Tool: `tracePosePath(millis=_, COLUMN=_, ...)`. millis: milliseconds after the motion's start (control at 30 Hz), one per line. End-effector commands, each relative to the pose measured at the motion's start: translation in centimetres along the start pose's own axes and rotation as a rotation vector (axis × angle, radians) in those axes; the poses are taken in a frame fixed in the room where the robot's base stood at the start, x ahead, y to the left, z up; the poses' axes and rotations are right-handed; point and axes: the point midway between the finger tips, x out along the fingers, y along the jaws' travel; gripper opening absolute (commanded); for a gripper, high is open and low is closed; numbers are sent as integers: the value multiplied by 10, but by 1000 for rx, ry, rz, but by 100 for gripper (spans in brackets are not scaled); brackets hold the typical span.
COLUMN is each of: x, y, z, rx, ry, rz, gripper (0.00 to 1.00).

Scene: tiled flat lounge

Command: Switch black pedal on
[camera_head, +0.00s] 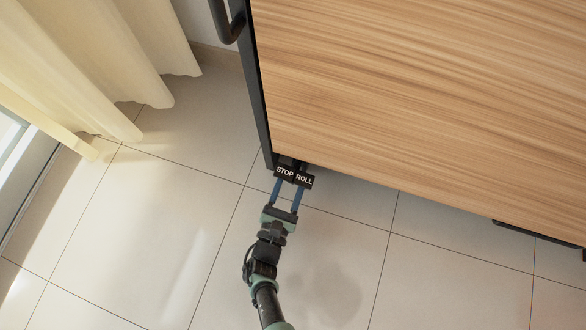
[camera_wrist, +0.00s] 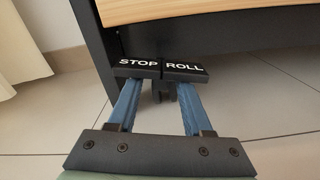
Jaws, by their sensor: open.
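The black pedal (camera_head: 294,175) sticks out at the lower left corner of the wooden cart. It has two halves side by side, marked STOP on the left and ROLL on the right in white. It also shows in the wrist view (camera_wrist: 161,69), with part of a dark caster below it. My gripper (camera_head: 287,188) is open, its two blue fingers apart and reaching to the pedal's near edge. In the wrist view the fingertips (camera_wrist: 158,84) lie at the pedal's two ends, one near STOP and one near ROLL. Whether they touch it I cannot tell.
The cart's wood-grain top (camera_head: 420,80) and black frame (camera_head: 258,100) rise above the pedal. A black handle (camera_head: 227,25) is at its upper left. Cream curtains (camera_head: 90,60) hang at the left. The tiled floor (camera_head: 150,230) is clear left of my arm.

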Motion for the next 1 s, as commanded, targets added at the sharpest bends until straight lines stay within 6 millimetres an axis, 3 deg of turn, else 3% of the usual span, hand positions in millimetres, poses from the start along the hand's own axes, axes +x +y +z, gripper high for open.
tracePosePath(millis=67, x=0, y=0, z=0, rx=0, ry=0, rz=0, gripper=46)
tracePosePath(millis=333, x=0, y=0, z=0, rx=0, ry=0, rz=0, gripper=0)
tracePosePath(millis=667, x=0, y=0, z=0, rx=-25, ry=0, rz=-1, gripper=0)
tracePosePath(millis=1000, x=1, y=-3, z=1, rx=-355, ry=0, rz=-4, gripper=0)
